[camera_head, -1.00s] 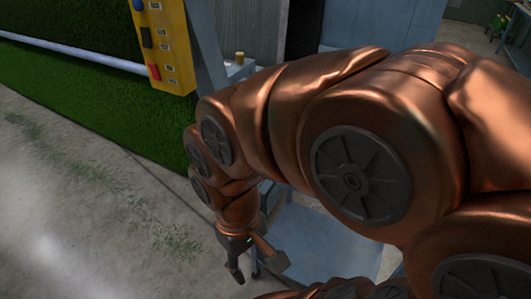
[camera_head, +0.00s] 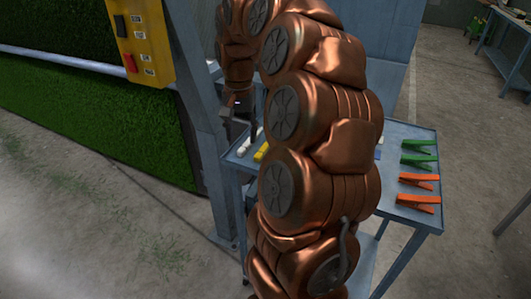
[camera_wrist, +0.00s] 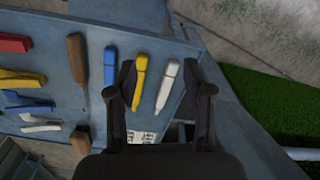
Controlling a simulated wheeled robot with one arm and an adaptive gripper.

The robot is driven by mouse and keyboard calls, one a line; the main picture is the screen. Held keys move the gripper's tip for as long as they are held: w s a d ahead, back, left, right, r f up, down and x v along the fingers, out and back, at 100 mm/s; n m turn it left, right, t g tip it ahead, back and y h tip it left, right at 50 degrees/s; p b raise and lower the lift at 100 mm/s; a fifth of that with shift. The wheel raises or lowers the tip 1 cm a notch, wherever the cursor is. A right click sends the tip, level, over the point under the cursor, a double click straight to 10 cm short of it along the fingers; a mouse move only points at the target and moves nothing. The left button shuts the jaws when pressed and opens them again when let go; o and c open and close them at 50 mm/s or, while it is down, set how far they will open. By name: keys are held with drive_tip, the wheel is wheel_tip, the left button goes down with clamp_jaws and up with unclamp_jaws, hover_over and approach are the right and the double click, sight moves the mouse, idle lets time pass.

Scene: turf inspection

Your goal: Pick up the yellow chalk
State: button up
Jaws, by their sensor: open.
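The yellow chalk (camera_wrist: 141,80) lies on the blue-grey table top (camera_wrist: 196,40) in the wrist view, between a blue stick (camera_wrist: 110,66) and a white stick (camera_wrist: 168,84). It also shows in the head view as a short yellow piece (camera_head: 261,152), partly hidden by my arm. My gripper (camera_wrist: 159,68) is open, with its fingers pointing toward the table. In the wrist view the yellow chalk is close beside the left finger, and the white stick is also between the fingers. In the head view my gripper (camera_head: 238,128) is over the table's left end, near the white pieces.
In the wrist view a brown-handled tool (camera_wrist: 77,58) and several coloured items lie left of the blue stick. Green (camera_head: 418,152) and orange (camera_head: 418,190) clips lie at the table's right end. A metal post (camera_head: 195,80) and yellow control box (camera_head: 138,42) stand close on the left.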

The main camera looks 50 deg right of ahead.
sight(264, 147)
drive_tip(key=d+m, duration=0.1)
drive_tip(key=d, duration=0.1)
drive_tip(key=d+f+m, duration=0.1)
drive_tip(key=d, duration=0.2)
drive_tip(key=d+f+m, duration=0.1)
drive_tip(key=d, duration=0.2)
drive_tip(key=shift+s+d+b, duration=0.1)
drive_tip(key=shift+b, duration=0.25)
drive_tip(key=shift+d+f, duration=0.1)
drive_tip(key=shift+f, duration=0.05)
wheel_tip(264, 147, down, 2)
drive_tip(key=shift+f, duration=0.1)
drive_tip(key=shift+w+d+f+p, duration=0.15)
drive_tip(key=shift+f+p, duration=0.1)
drive_tip(key=shift+f, duration=0.6)
drive_tip(key=shift+w+d+f+p, duration=0.1)
drive_tip(key=shift+f+p, duration=0.2)
drive_tip(key=shift+f, duration=0.6)
drive_tip(key=shift+w+d+f+p, duration=0.15)
drive_tip(key=shift+f+p, duration=0.1)
drive_tip(key=shift+f, duration=0.6)
drive_tip(key=shift+a, duration=0.1)
clamp_jaws()
